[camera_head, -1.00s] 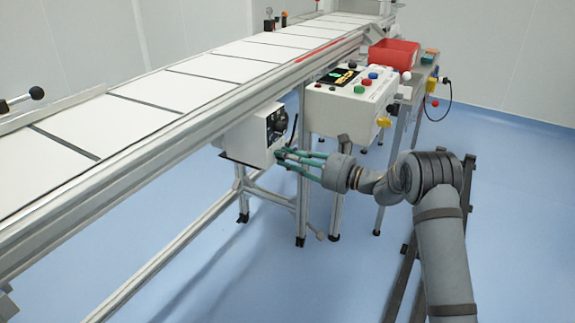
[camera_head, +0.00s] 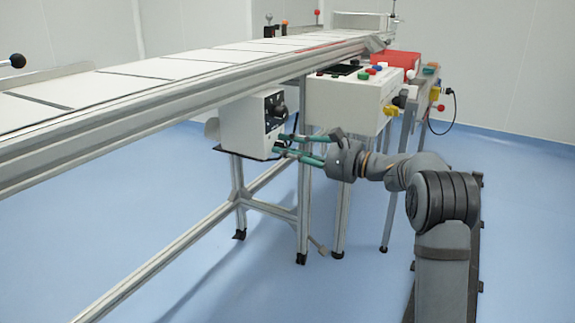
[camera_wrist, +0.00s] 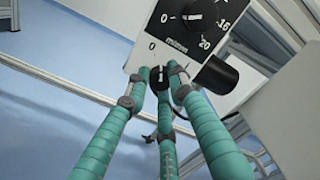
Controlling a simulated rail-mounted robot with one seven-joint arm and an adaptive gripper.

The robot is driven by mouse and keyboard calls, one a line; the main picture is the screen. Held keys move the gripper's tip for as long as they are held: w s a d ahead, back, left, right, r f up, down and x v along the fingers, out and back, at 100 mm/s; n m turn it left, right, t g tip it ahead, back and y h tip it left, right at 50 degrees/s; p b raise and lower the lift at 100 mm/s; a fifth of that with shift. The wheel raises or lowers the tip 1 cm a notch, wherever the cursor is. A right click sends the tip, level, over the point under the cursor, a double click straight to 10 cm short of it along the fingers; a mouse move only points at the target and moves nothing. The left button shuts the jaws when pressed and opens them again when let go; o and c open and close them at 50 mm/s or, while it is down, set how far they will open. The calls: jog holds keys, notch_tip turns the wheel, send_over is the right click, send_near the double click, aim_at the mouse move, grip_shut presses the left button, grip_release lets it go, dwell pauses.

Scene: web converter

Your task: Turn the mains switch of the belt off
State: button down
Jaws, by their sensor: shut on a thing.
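The white control box (camera_head: 243,128) hangs under the belt's side rail. Its face carries a large black dial (camera_wrist: 195,15) with 0 and 20 marks. Below the dial is a small black mains switch (camera_wrist: 158,74), with a 0 printed to its upper left. My gripper (camera_wrist: 160,72) has teal fingers, which close around the switch in the wrist view. The fingertips cover much of it, so its exact position is hard to read. In the head view my gripper (camera_head: 281,144) reaches the lower part of the box face from the right.
A black cylinder (camera_wrist: 215,76) sticks out of the box close to the right finger. The conveyor belt (camera_head: 130,70) runs above the box. A larger white console (camera_head: 345,100) with coloured buttons stands behind my gripper. Frame legs (camera_head: 303,215) stand below. The blue floor is open at left.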

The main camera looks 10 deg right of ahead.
jog(key=shift+s+a+f+n+b, duration=0.1)
jog(key=shift+n+b, duration=0.75)
jog(key=shift+b, duration=0.25)
jog(key=shift+a+f+n+b, duration=0.1)
jog(key=shift+n+b, duration=0.75)
jog(key=shift+b, duration=0.2)
jog(key=shift+r, duration=0.1)
jog(key=c, duration=1.6)
grip_release()
jog(key=shift+r, duration=0.1)
jog(key=shift+o, duration=0.4)
jog(key=shift+d, duration=0.2)
jog(key=shift+s+d, duration=0.25)
jog(key=v, duration=1.1)
